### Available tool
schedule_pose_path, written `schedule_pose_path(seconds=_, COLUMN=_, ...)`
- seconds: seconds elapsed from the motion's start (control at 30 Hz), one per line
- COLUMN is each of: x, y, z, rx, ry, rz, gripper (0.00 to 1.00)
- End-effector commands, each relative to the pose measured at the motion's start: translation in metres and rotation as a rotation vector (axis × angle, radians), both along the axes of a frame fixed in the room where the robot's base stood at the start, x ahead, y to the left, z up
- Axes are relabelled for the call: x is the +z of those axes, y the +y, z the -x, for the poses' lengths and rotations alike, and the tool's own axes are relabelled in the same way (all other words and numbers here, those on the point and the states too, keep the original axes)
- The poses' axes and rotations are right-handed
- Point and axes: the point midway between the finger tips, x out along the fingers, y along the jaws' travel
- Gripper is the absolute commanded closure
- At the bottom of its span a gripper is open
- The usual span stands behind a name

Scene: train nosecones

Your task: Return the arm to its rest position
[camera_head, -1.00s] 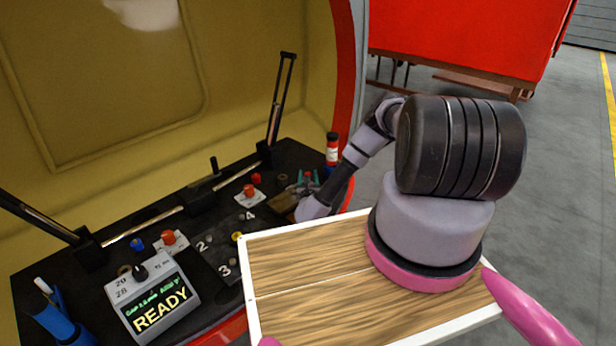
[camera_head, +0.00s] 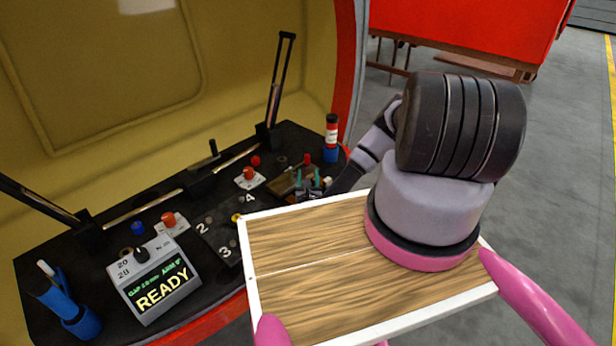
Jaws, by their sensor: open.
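My arm rises from the shoulder at the right of the head view, and its forearm reaches left behind the wood-topped tray on my body. My gripper (camera_head: 308,182) shows small at the right end of the black console (camera_head: 110,225). Its two teal-tipped fingers are apart, with nothing seen between them. Whether it touches anything on the console cannot be told. The wrist is partly hidden behind the tray and the arm.
A display reading READY (camera_head: 155,280) and a blue pen cup (camera_head: 72,315) are at front left. Grey floor (camera_head: 565,170) lies open right.

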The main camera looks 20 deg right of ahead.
Motion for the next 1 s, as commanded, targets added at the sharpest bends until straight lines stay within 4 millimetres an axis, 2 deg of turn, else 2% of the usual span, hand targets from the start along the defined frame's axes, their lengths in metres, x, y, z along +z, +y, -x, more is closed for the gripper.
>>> schedule_pose_path(seconds=0.57, x=0.002, y=0.001, z=0.004, rx=-0.001, ry=-0.004, rz=0.000, gripper=0.43)
schedule_pose_path(seconds=0.67, x=0.010, y=0.002, z=-0.001, rx=0.017, ry=-0.027, rz=0.004, gripper=0.43)
schedule_pose_path(seconds=0.77, x=0.037, y=0.004, z=-0.018, rx=0.080, ry=-0.100, rz=0.013, gripper=0.43)
schedule_pose_path(seconds=0.87, x=0.089, y=0.014, z=-0.042, rx=0.211, ry=-0.234, rz=0.030, gripper=0.43)
schedule_pose_path(seconds=1.0, x=0.179, y=0.041, z=-0.064, rx=0.465, ry=-0.440, rz=0.062, gripper=0.43)
